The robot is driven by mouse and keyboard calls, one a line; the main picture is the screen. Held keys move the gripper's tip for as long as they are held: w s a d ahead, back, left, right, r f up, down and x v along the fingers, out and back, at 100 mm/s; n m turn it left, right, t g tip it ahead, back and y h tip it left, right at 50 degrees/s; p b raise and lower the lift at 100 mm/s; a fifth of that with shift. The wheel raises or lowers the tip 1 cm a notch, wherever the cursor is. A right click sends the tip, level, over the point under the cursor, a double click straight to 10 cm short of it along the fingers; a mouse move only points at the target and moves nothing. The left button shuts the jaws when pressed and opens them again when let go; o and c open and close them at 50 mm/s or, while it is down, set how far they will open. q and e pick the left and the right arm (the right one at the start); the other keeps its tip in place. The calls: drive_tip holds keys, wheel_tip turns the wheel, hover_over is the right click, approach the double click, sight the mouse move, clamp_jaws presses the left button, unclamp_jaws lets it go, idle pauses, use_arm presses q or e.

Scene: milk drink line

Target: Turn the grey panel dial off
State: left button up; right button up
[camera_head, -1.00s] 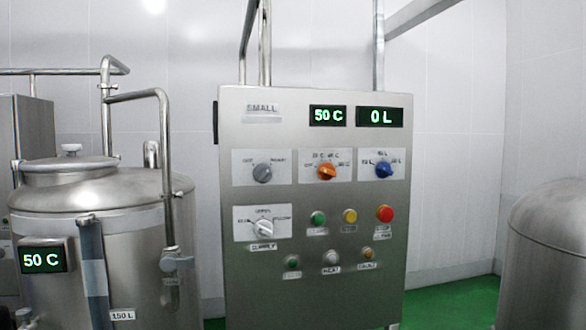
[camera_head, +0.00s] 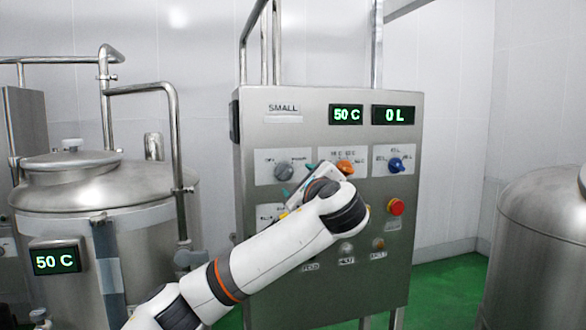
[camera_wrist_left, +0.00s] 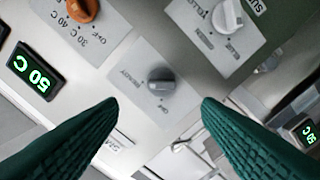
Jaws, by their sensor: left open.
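The grey dial (camera_head: 284,171) sits on a white label plate at the upper left of the steel control panel (camera_head: 330,272). In the left wrist view the grey dial (camera_wrist_left: 161,80) is near the middle, with "OFF" and "READY" lettering beside it. I cannot tell for sure which mark it points at. My left gripper (camera_head: 297,181) is in front of the panel, just below and right of the dial. Its green fingers (camera_wrist_left: 160,103) are open and spread to either side of the dial in the picture, not closed on it. My right gripper is not in view.
An orange dial (camera_head: 346,167) and a blue dial (camera_head: 396,165) sit right of the grey one. The white dial (camera_wrist_left: 228,15) is close by. A red button (camera_head: 396,207) is lower right. Steel tanks stand left (camera_head: 85,187) and right (camera_head: 545,230).

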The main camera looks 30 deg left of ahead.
sight(285, 173)
use_arm(q)
drive_tip(key=p+x, duration=0.2)
drive_tip(key=x, duration=0.1)
drive_tip(key=p+x, duration=0.2)
drive_tip(key=x, duration=0.2)
drive_tip(key=shift+s+a+r, duration=0.1)
drive_tip(key=shift+a+r, duration=0.15)
drive_tip(key=shift+a, duration=0.2)
drive_tip(key=shift+w+a+f, duration=0.2)
drive_tip(key=shift+w+a, duration=0.05)
drive_tip(key=shift+w, duration=0.3)
